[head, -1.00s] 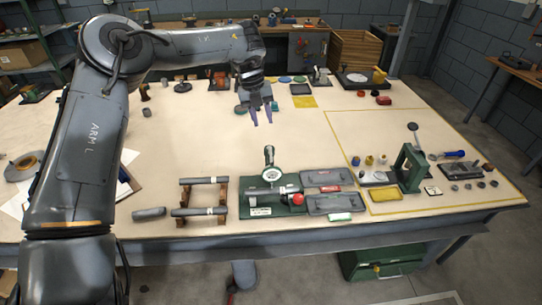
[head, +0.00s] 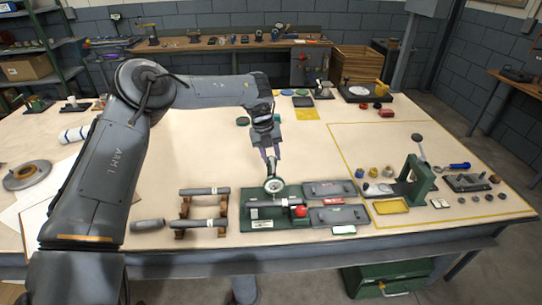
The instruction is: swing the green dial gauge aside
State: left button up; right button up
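The dial gauge (head: 274,186) has a round white face in a dark rim and stands upright over the green fixture base (head: 262,224). A grey cylinder (head: 265,203) with a red knob (head: 300,211) at its right end lies on that fixture, just below the dial. My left gripper (head: 270,158) points down just behind and above the gauge. Its two purple fingers are apart, with the top of the gauge close to the fingertips. I cannot tell whether they touch it. My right gripper is out of view.
Two grey trays (head: 329,188) lie right of the fixture. A rack with grey rods (head: 204,191) stands to its left. A green arch-shaped stand (head: 419,182) and small parts are within the yellow outline at right.

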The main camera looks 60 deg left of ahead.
pick_arm(q)
jog(key=shift+f, duration=0.1)
jog(key=shift+c, duration=0.3)
grip_shut()
dwell(1.2)
